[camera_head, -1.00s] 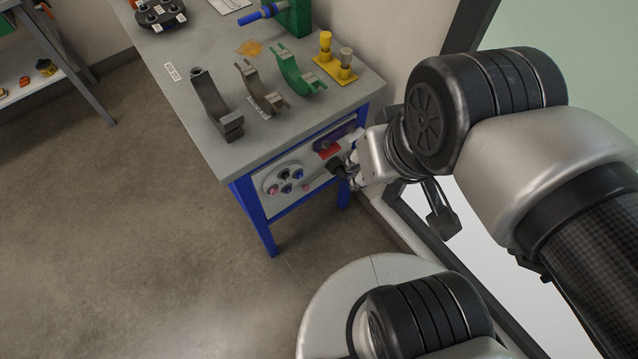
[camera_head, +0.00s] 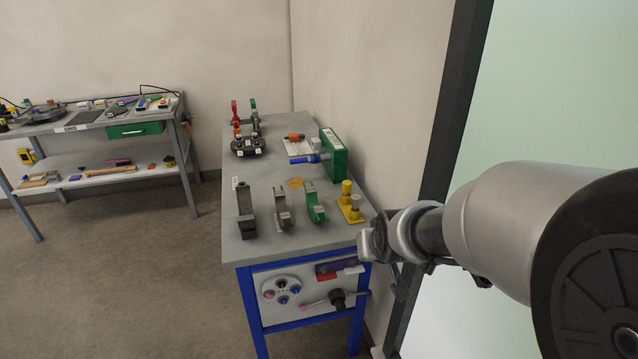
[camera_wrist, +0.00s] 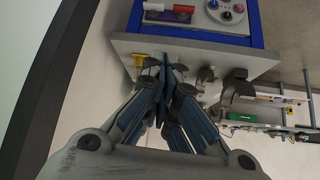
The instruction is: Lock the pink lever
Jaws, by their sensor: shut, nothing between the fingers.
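The pink lever (camera_head: 315,304) is on the white front panel of the workbench. It is a thin rod that runs left and slightly down from a black hub (camera_head: 338,299). I cannot tell from its angle whether it is locked. In the wrist view the lever is not visible. My gripper (camera_head: 372,243) is at the bench's right front corner, above and right of the lever and apart from it. In the wrist view my gripper (camera_wrist: 163,70) is shut and empty, with its fingertips together.
A round plate with coloured knobs (camera_head: 282,289) is left of the lever, and a purple block (camera_head: 335,266) is above it. Clamps and a yellow stand (camera_head: 350,203) occupy the bench top (camera_head: 262,250). A wall and dark frame stand close on the right.

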